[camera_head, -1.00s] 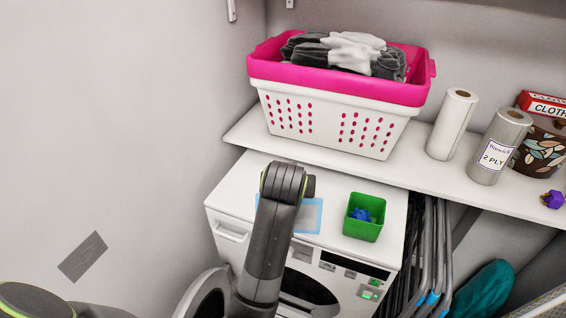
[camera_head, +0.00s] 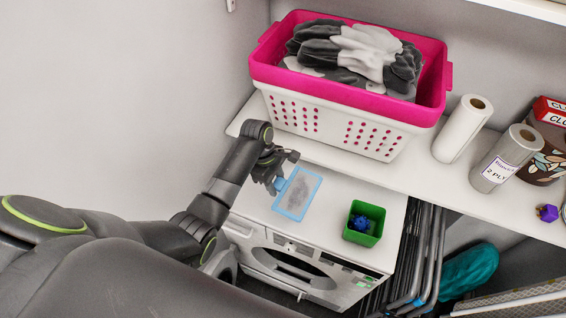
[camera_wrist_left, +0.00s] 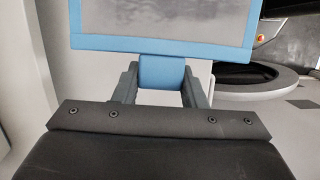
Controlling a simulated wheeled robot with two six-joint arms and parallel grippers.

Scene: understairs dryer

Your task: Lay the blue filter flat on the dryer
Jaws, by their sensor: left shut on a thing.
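The blue filter (camera_head: 298,193) is a flat blue frame around a smudged grey mesh. In the head view it shows over the left part of the white dryer's top (camera_head: 335,200), turned at an angle; I cannot tell whether it touches the top. My left gripper (camera_head: 278,183) is at its left edge. In the left wrist view the left gripper (camera_wrist_left: 161,82) is shut on the filter's blue tab, with the filter (camera_wrist_left: 165,40) extending past the fingertips. My right gripper is not in view.
A green bin (camera_head: 364,224) with blue contents stands on the dryer's right side. A shelf (camera_head: 400,172) behind holds a pink and white laundry basket (camera_head: 345,105) and paper rolls (camera_head: 463,128). Folded grey frames (camera_head: 425,260) stand right of the dryer. The top between filter and bin is clear.

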